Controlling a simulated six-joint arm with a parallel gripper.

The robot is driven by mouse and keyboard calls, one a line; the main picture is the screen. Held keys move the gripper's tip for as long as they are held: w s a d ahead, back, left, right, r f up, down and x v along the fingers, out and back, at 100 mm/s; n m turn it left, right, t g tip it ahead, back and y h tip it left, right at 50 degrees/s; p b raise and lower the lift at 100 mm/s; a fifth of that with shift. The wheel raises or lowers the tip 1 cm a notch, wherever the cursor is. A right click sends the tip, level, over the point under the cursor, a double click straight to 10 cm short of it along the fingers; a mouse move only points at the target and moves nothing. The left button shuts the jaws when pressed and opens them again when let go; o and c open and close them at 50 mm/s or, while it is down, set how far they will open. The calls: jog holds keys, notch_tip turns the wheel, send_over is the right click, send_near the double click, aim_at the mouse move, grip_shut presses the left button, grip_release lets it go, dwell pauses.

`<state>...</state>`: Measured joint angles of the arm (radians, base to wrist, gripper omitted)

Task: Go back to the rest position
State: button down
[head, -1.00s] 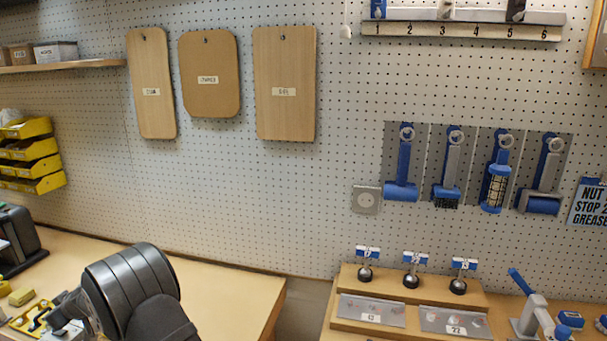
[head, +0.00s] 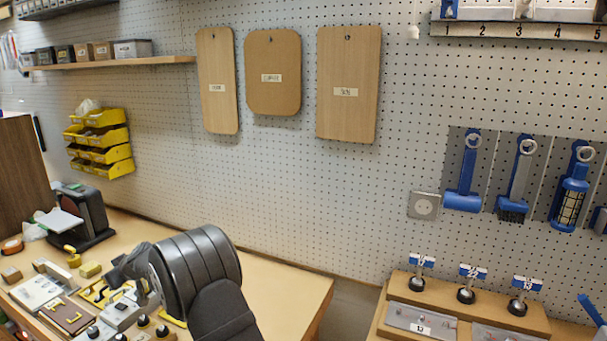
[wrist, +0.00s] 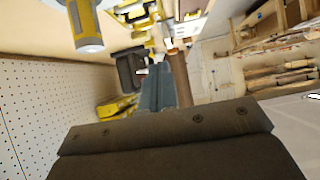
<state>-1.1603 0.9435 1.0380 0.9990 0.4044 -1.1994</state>
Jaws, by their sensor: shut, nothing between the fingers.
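My gripper shows in the wrist view (wrist: 164,88) as two blue-grey fingers side by side, shut with nothing between them. No object is in its grasp. In the head view my black arm covers the front of the left bench (head: 285,285), and its wrist end points left over the items there. The fingertips cannot be made out in that view.
Blocks and a brown plate (head: 66,314) crowd the left bench below my arm. A black machine (head: 85,215) and yellow bins (head: 101,142) are farther left. A wooden stand (head: 470,300) with black-based knobs is at right, past a gap. Boards (head: 348,85) hang behind.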

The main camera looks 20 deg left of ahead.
send_over(121, 306)
jog(key=f, duration=0.4)
jog(key=shift+a+f, duration=0.25)
jog(key=shift+a, duration=0.05)
jog(key=shift+d+f, duration=0.15)
jog(key=shift+d, duration=0.15)
jog(key=shift+d+f, duration=0.25)
jog(key=shift+d, duration=0.85)
jog(key=s+d+r+m+h, duration=0.1)
jog(key=d+r+m, duration=0.4)
jog(key=r, duration=0.3)
jog(key=s+d+r+m+g+h, duration=0.1)
jog(key=d+r+m, duration=0.4)
jog(key=d+r, duration=0.2)
jog(key=shift+d+r+m, duration=0.15)
jog(key=shift+r+m, duration=0.25)
jog(key=shift+r, duration=0.35)
jog(key=c, duration=2.2)
grip_release()
